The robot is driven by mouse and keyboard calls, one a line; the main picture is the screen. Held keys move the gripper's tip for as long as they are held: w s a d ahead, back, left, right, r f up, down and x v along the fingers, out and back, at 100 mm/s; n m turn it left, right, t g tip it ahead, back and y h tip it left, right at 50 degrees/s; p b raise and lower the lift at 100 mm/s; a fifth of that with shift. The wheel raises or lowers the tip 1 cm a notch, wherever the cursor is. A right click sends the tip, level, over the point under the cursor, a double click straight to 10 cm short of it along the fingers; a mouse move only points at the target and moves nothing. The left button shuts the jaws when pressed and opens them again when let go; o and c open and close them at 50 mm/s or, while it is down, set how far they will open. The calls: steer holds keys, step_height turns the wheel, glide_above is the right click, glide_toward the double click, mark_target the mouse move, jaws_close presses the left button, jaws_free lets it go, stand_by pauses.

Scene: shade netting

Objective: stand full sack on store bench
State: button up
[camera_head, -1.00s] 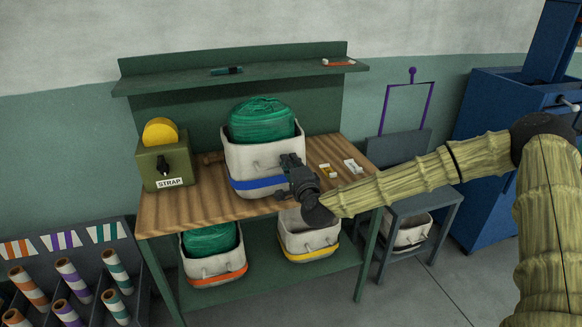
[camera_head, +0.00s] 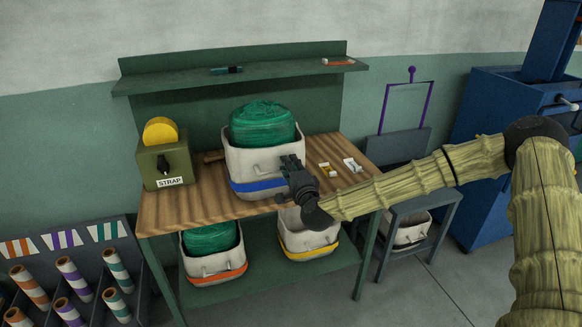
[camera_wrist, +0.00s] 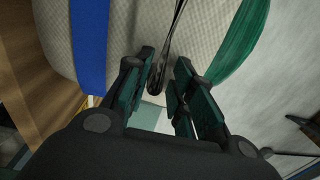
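A white sack with a blue band (camera_head: 262,187) stands upright on the wooden-topped bench (camera_head: 190,208), filled with green netting (camera_head: 263,125). My gripper (camera_head: 291,165) is at the sack's front right side. In the wrist view, my gripper (camera_wrist: 164,62) has its two fingers apart, with the sack's dark handle (camera_wrist: 156,82) between them. The white wall and blue band (camera_wrist: 90,45) fill much of that view. I see a gap beside the handle, so the fingers look open around it.
A green strap box (camera_head: 163,165) stands left of the sack; small yellow and white items (camera_head: 328,170) lie to its right. Two more sacks sit on the lower shelf, with orange (camera_head: 218,274) and yellow bands (camera_head: 310,255). A small grey stand (camera_head: 420,205) is at right.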

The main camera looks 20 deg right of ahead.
steer(key=s+b, duration=0.2)
steer(key=s, duration=1)
steer(key=shift+d+f, duration=0.2)
steer(key=shift+f, duration=0.15)
steer(key=s+a+f+n+g+y, duration=0.1)
steer(key=s+a+f+n+g, duration=0.25)
steer(key=s+f, duration=0.4)
steer(key=s+a+f+n+g+y, duration=0.25)
steer(key=s+a+f, duration=0.2)
steer(key=f, duration=0.55)
steer(key=s+a+f+n+g+y, duration=0.1)
steer(key=s+a+f+n+g, duration=0.3)
steer(key=f, duration=0.5)
steer(key=s+d+f+n+g+h, duration=0.2)
steer(key=s+f+n+g, duration=0.15)
steer(key=s+f, duration=0.75)
steer(key=s+d+f+n+g+h, duration=0.1)
steer(key=s+d+n+g, duration=0.1)
steer(key=s+d, duration=0.2)
steer(key=s+d+f+n+g+h, duration=0.1)
steer(key=s+d, duration=0.4)
steer(key=s, duration=0.6)
steer(key=shift+s+d+f+n+g+h, duration=0.15)
steer(key=shift+s+f+n+g+h, duration=0.25)
steer(key=shift+g, duration=0.55)
steer(key=shift+w+r, duration=0.1)
